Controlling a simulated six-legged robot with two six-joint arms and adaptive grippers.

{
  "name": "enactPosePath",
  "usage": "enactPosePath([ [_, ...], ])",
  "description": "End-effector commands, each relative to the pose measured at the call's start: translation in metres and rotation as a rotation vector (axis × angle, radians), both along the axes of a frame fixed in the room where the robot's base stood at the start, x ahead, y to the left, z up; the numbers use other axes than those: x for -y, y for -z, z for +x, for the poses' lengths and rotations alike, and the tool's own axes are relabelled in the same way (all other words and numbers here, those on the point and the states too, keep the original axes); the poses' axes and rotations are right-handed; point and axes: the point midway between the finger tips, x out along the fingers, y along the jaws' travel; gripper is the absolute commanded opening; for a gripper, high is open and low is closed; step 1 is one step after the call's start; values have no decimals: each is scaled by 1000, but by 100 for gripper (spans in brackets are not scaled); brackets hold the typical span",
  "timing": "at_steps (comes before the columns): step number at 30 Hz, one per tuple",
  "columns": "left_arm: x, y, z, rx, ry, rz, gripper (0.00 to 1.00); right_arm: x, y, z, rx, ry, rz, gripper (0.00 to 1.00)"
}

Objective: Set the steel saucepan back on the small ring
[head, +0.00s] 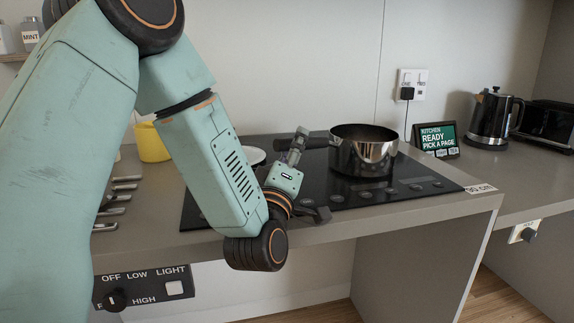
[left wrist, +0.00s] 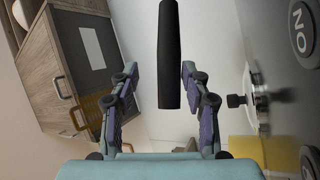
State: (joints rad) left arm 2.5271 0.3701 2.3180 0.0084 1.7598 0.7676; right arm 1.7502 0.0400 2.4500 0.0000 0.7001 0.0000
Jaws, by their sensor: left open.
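The steel saucepan (head: 365,153) stands upright on the right part of the black hob (head: 398,184), its dark handle (head: 316,143) pointing left. I cannot make out the small ring on the glass. My left gripper (head: 299,142) is at the handle's end, over the hob. In the left wrist view the black handle (left wrist: 169,50) reaches down between the two open fingers of my left gripper (left wrist: 159,78), with a gap on each side. My right gripper is not in view.
A white plate (head: 252,157) and a yellow container (head: 150,143) sit left, partly behind my arm. A display (head: 437,138), kettle (head: 493,117) and toaster (head: 546,124) stand right of the hob. A control panel with a knob (head: 116,300) is on the counter front.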

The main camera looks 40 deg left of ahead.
Motion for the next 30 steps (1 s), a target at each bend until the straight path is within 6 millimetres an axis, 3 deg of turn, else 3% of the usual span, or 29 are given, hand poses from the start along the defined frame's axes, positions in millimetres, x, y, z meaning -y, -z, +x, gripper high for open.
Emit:
enactPosePath([
  [6,13,15,-35,-5,2,0,47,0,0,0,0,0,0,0],
  [12,18,20,-50,-2,0,1,47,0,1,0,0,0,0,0],
  [30,19,20,-52,0,0,0,47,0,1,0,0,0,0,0],
])
